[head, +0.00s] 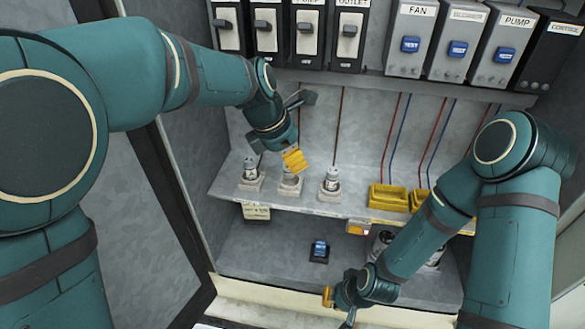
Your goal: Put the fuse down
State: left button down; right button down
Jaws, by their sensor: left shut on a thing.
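My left gripper (292,163) is above the middle holder on the cabinet shelf, its yellow finger side facing me. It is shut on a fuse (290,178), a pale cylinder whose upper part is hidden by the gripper. The fuse stands about upright over the middle white base (289,190); I cannot tell whether it is fully seated. Similar fuses stand in the left holder (250,172) and the right holder (331,181). My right gripper (328,297) is low at the cabinet's front edge, apart from the fuses; its fingers are too small and turned to read.
Yellow bins (388,197) stand on the shelf (345,207) to the right. A paper tag (256,212) hangs from the shelf edge. A small blue-topped black block (319,250) sits on the cabinet floor. Switches (348,30) and labelled boxes (411,42) are above.

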pick_arm(q)
notch_tip(320, 180, down, 3)
jog(key=shift+f, duration=0.2)
jog(key=c, duration=0.9)
grip_release()
jog(key=shift+s, duration=0.1)
jog(key=shift+c, duration=0.2)
jog(key=shift+r, duration=0.1)
jog(key=p+v, duration=0.1)
jog(key=v, duration=1.1)
jog(key=shift+a, duration=0.1)
